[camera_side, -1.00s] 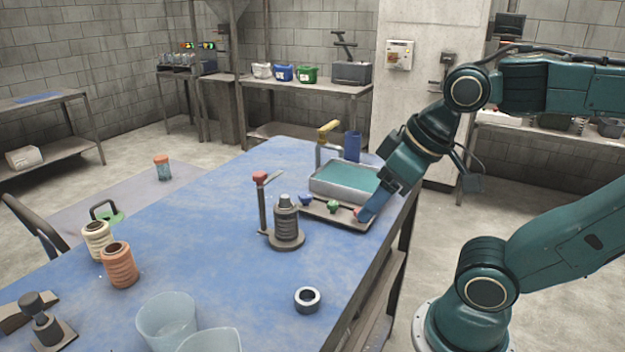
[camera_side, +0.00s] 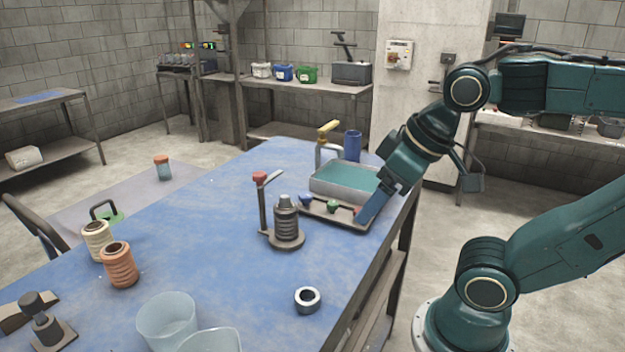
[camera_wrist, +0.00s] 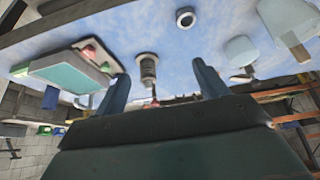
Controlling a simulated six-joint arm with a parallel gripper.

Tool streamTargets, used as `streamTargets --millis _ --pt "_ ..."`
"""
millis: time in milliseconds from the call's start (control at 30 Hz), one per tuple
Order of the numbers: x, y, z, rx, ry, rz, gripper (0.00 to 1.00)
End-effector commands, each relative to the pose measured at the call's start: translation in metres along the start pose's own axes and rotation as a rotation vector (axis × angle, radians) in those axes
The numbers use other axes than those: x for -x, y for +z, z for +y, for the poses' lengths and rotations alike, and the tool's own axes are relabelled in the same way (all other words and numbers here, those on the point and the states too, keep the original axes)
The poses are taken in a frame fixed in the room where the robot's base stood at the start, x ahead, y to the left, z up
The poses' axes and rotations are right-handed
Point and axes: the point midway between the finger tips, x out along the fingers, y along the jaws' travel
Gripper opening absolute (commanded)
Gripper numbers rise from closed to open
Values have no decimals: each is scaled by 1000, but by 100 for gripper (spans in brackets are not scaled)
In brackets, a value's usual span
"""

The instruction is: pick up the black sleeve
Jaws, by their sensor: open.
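A dark ribbed sleeve-like piece (camera_side: 286,222) stands upright on a round base on the blue table; it is the only thing that looks like the black sleeve, though I cannot tell whether it lifts off its base. It also shows in the wrist view (camera_wrist: 148,70), beyond and between my fingertips. My gripper (camera_side: 368,208) is open and points down over the right end of a small dark tray, right of the ribbed piece and apart from it. In the wrist view, the two blue fingers of my gripper (camera_wrist: 162,84) are spread with nothing between them.
A red-topped post (camera_side: 261,203) stands just left of the ribbed piece. The dark tray (camera_side: 345,222) holds small coloured pieces, beside a grey bin (camera_side: 345,193). A metal ring (camera_side: 307,300), orange spool (camera_side: 119,265) and clear cups (camera_side: 166,322) stand nearer. The table middle is clear.

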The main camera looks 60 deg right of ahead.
Motion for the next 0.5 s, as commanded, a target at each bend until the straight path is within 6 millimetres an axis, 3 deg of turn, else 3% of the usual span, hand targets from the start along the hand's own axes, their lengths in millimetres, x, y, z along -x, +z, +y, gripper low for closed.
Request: streamTargets --millis 267,500 --pt "-1 -16 -2 69 -16 -28 73" --pt "-9 -53 -2 237 -68 -84 73"
